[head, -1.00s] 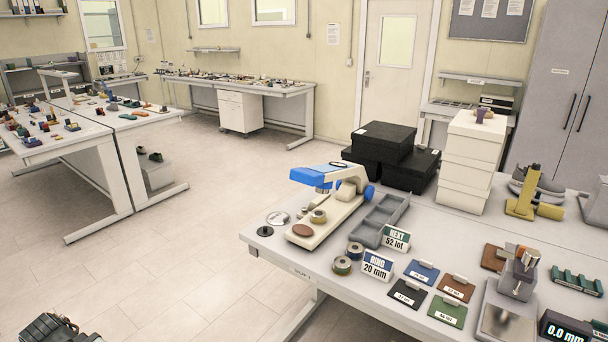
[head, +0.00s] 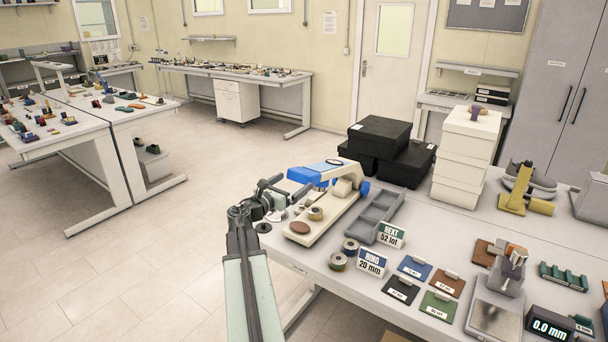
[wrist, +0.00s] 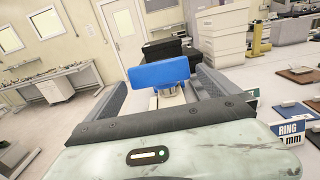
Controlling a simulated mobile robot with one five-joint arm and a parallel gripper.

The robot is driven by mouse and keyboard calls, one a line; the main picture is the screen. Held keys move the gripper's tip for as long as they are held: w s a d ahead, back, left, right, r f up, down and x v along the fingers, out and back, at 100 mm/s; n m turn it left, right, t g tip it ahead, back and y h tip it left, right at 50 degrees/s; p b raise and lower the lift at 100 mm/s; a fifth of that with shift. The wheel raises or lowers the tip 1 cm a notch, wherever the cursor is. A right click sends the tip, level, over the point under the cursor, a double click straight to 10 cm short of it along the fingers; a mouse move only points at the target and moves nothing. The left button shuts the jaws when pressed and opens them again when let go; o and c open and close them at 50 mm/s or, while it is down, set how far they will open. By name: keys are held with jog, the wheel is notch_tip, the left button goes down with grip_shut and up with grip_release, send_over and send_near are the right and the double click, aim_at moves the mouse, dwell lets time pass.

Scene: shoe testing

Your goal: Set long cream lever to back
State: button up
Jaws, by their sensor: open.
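The cream press-like device (head: 318,222) stands near the table's left edge. Its long cream lever (head: 345,175) runs above the base, with a blue end (head: 308,173) pointing left toward my gripper. My gripper (head: 284,192) is open beside that blue end. In the wrist view, the blue end (wrist: 160,73) appears between the two open jaws (wrist: 167,82), with the cream body (wrist: 172,99) partly visible below it. I cannot tell whether a jaw touches it. The lever's far end by the blue knob (head: 364,187) is partly hidden in the wrist view.
A grey compartment tray (head: 376,217) lies right of the device. Metal rings (head: 338,261) and the RING 20 mm sign (head: 372,262) stand in front. Black boxes (head: 380,135) and white stacked boxes (head: 466,160) are behind. Open floor lies left of the table.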

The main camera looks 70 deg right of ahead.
aim_at(304, 175)
jog(key=x, duration=0.7)
jog(key=shift+d, duration=0.1)
